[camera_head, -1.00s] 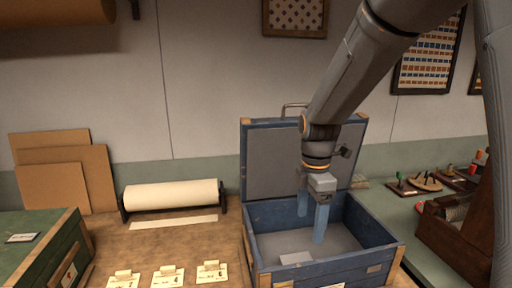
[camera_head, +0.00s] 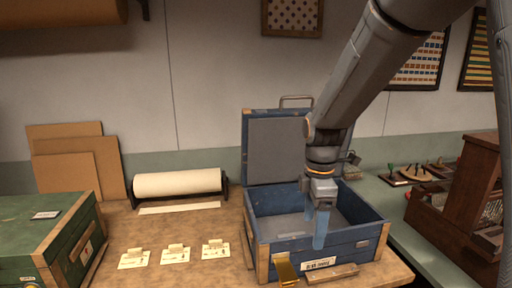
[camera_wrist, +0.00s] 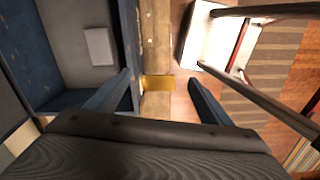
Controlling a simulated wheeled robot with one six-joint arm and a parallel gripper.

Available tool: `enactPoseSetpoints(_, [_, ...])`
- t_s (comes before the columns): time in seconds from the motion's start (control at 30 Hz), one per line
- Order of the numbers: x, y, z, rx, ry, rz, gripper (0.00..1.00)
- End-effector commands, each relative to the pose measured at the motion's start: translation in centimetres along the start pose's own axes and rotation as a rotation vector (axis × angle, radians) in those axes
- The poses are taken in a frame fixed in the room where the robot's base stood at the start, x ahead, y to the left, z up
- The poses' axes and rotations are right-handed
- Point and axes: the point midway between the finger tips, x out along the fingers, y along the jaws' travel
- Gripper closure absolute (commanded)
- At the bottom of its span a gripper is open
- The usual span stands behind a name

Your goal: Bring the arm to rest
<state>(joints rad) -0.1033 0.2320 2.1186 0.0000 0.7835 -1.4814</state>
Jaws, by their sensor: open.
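My gripper (camera_head: 314,226) hangs from the arm, pointing down, over the front part of the open blue box (camera_head: 258,228). Its two blue fingers are apart with nothing between them. In the wrist view, the gripper (camera_wrist: 160,80) is above the box's wooden front edge (camera_wrist: 152,35), and a brass latch (camera_wrist: 158,83) shows between the fingertips, below them. The latch also shows in the head view (camera_head: 286,270). The box's lid (camera_head: 272,150) stands open at the back. A small pale block or card lies on the box floor, seen in the wrist view (camera_wrist: 98,46).
A green chest (camera_head: 30,235) stands at left. A paper roll (camera_head: 178,183) and several paper tags (camera_head: 175,254) lie on the wooden bench. A brown wooden cabinet (camera_head: 460,215) stands at right. Pale framed objects with dark bars (camera_wrist: 220,45) appear in the wrist view.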

Motion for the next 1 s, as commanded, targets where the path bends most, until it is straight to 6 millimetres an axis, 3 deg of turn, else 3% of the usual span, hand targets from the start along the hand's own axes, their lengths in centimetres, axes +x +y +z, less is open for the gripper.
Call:
enactPoseSetpoints(0.37, [4.3,-3.0,1.6,0.427,0.003,0.009,0.26])
enactPoseSetpoints(0.8, [12.8,-10.3,4.2,1.379,0.025,0.031,0.26])
enactPoseSetpoints(1.0, [14.0,-11.7,4.6,1.565,0.033,0.035,0.26])
